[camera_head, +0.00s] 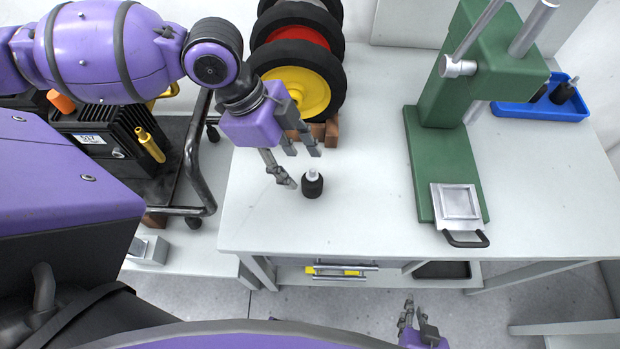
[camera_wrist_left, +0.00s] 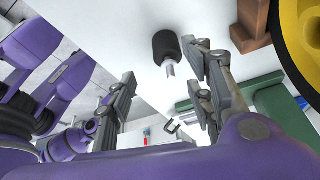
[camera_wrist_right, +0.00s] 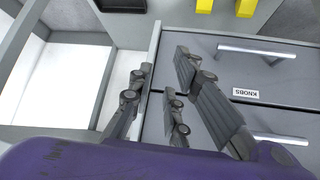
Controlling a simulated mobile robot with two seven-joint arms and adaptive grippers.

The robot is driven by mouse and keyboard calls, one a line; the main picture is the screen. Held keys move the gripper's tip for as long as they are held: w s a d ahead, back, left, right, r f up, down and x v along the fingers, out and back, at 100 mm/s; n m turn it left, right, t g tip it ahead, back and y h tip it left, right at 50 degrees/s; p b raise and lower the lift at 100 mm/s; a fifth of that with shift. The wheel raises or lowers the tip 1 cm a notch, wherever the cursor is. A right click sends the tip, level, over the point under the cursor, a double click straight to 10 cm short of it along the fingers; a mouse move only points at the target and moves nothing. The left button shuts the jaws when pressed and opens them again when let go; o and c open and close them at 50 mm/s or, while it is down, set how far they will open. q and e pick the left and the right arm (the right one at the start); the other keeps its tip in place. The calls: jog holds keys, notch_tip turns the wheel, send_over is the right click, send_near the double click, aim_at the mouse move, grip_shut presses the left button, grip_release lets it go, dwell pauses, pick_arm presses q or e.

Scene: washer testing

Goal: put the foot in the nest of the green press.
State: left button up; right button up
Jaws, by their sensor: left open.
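A foot (camera_head: 312,186), a black rubber cylinder with a metal stud on top, stands upright on the white table; it also shows in the left wrist view (camera_wrist_left: 152,46). My left gripper (camera_head: 299,166) is open and empty just left of and above the foot, its fingers pointing toward it. The green press (camera_head: 440,150) stands to the right on the table. Its nest (camera_head: 457,203), a square metal plate with a black handle at the front, looks empty. My right gripper (camera_head: 417,316) is open and empty in front of the table; its fingers show in the right wrist view (camera_wrist_right: 160,75).
A blue tray (camera_head: 528,109) with another black foot (camera_head: 564,91) is behind the press. Yellow, red and black wheels (camera_head: 300,92) stand in a wooden rack at back left. Drawers (camera_wrist_right: 255,75) labelled KNOBS are near my right gripper. The table between foot and press is clear.

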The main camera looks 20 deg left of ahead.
aim_at(306, 176)
pick_arm(q)
jog(key=shift+x, duration=1.2)
jog(key=x, duration=0.4)
jog(key=shift+w, duration=0.25)
jog(key=shift+f, duration=0.1)
jog(key=shift+c, duration=0.3)
jog(key=c, duration=0.5)
grip_shut()
pick_arm(e)
jog(key=shift+w+d, duration=0.1)
jog(key=shift+w, duration=0.3)
